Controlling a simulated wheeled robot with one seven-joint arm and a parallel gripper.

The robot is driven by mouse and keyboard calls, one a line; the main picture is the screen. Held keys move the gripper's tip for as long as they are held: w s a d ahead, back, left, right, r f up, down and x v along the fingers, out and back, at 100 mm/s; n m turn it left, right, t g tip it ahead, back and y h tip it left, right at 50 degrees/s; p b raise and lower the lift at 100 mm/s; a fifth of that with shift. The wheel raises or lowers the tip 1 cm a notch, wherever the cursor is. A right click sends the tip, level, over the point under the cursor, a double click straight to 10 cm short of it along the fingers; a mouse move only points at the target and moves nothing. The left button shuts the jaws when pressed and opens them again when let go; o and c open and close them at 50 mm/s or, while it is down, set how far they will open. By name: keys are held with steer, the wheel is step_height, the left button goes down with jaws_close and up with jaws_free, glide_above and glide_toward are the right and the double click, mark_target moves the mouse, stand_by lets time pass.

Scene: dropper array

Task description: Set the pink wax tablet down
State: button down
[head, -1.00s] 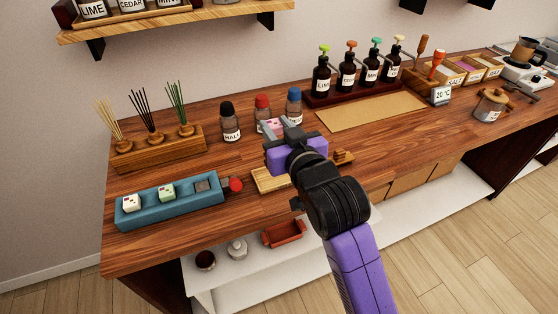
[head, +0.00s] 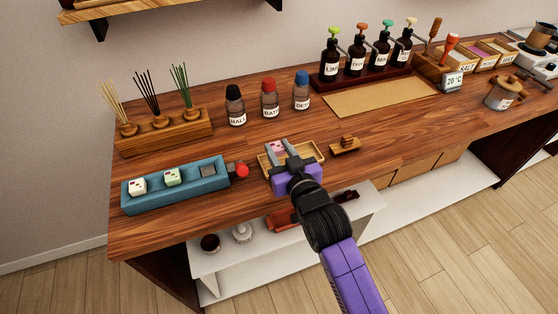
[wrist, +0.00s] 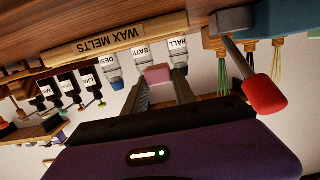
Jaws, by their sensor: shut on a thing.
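The pink wax tablet (head: 277,147) is held between the fingers of my gripper (head: 282,153), over the back left part of a light wooden tray (head: 312,155). It also shows between the fingertips in the wrist view (wrist: 157,72), which is upside down. My gripper is shut on it. The tray's front edge reads WAX MELTS (wrist: 105,40). I cannot tell whether the tablet touches the tray; the fingers and wrist hide part of it.
A teal holder (head: 205,185) with a white and a green tablet and a red-knobbed lever (head: 242,170) stands close left. Several capped bottles (head: 269,98) stand behind the tray. Bare counter lies between tray and bottles.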

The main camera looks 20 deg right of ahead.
steer(key=shift+f, duration=2.2)
steer(key=shift+f, duration=0.15)
steer(key=c, duration=1.3)
jaws_free()
steer(key=shift+s+r, duration=0.1)
steer(key=shift+r, duration=0.1)
steer(key=s+r+b, duration=0.1)
steer(key=s, duration=1)
steer(key=shift+s+r, duration=0.35)
steer(key=shift+r, duration=0.05)
